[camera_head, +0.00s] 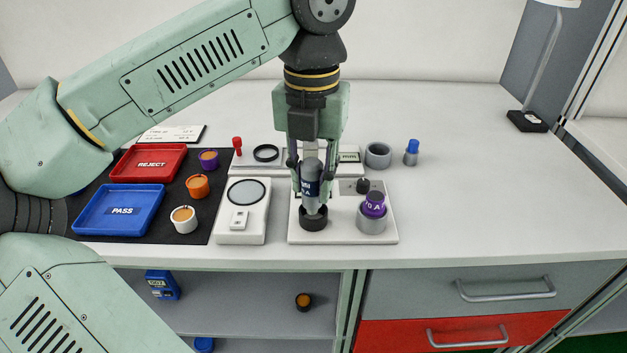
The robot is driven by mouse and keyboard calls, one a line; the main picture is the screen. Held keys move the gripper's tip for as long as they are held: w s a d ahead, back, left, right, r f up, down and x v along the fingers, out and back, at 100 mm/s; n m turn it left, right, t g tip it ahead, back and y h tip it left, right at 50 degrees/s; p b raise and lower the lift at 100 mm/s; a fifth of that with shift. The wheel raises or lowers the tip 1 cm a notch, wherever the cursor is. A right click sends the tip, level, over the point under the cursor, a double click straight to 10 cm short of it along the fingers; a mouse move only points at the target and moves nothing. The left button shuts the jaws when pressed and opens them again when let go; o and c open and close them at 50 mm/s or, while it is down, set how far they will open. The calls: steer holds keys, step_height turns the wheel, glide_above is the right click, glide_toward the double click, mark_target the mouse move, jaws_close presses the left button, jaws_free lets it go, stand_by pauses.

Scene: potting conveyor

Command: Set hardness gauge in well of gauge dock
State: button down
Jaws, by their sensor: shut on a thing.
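My gripper (310,178) points straight down, with its fingers closed around the upper part of a grey cylinder with a dark blue lettered label, which looks like the hardness gauge (314,203). The gauge is upright. Its narrowing lower end overlaps a black ring-shaped well (313,223) at the front left of a white base, which looks like the gauge dock (345,236). I cannot tell whether the tip is inside the well or just above it. On the dock's right, a purple-topped piece marked with an A (374,204) sits in a grey cup (372,224).
A dark knob (363,186) rises from the base behind the purple piece. A white device (240,234) with a round plate stands close left. Blue PASS (118,228) and red REJECT (150,178) trays lie farther left. A grey ring (378,155) stands behind. The right tabletop is clear.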

mark_target(314, 190)
steer(key=shift+w+d, duration=0.1)
steer(key=shift+w, duration=0.25)
steer(key=shift+w+p, duration=0.3)
steer(key=shift+w, duration=0.2)
step_height(314, 190, down, 3)
steer(key=shift+s+p, duration=0.1)
steer(key=shift+p, duration=0.2)
steer(key=shift+f, duration=0.35)
steer(key=shift+f, duration=0.15)
steer(key=c, duration=1.3)
jaws_free()
step_height(314, 190, up, 12)
steer(key=shift+r+b, duration=0.2)
steer(key=shift+b, duration=0.25)
